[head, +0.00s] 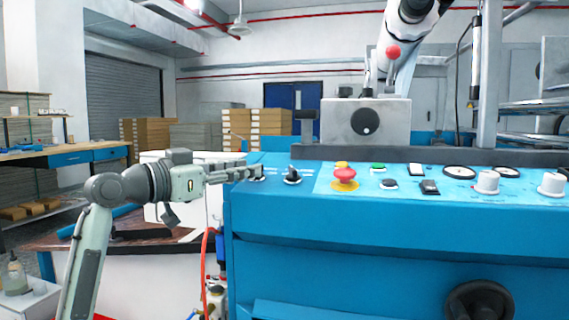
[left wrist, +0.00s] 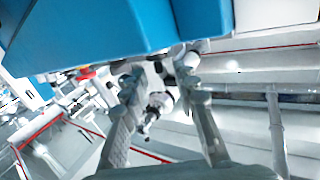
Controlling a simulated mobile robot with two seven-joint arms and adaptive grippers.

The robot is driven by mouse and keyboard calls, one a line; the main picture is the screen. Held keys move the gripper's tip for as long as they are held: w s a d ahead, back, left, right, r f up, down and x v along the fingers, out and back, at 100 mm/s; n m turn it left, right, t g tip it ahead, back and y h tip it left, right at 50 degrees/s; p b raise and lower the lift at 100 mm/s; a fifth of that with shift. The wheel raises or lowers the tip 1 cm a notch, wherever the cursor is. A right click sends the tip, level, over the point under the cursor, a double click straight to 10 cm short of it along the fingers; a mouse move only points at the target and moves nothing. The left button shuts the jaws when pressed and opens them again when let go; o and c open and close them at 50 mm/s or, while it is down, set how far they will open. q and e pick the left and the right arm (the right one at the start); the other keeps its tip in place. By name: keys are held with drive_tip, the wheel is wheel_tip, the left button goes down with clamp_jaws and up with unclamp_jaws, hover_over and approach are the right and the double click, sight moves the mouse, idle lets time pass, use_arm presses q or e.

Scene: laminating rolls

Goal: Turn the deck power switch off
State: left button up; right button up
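The blue control panel (head: 300,205) of the machine fills the right half of the head view. A black rotary switch (head: 292,176) sits near its left end; another small switch (head: 257,177) is further left, partly hidden by my fingers. No label is readable, so I cannot tell which is the deck power switch. My left gripper (head: 250,172) reaches in from the left, its fingertips over the panel's left end at the further-left switch. In the left wrist view its fingers (left wrist: 160,72) are apart; contact with the switch cannot be made out. My right gripper is not in view.
A red emergency button (head: 344,174) on a yellow base, a green button (head: 378,168), dials and white knobs (head: 487,182) stand further right on the panel. A black handwheel (head: 479,300) is below. A wooden workbench (head: 70,153) stands at the far left.

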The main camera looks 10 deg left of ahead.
sight(270, 174)
use_arm(q)
drive_tip(key=x, duration=0.7)
drive_tip(key=shift+w+d, duration=0.2)
drive_tip(key=shift+w, duration=0.05)
clamp_jaws()
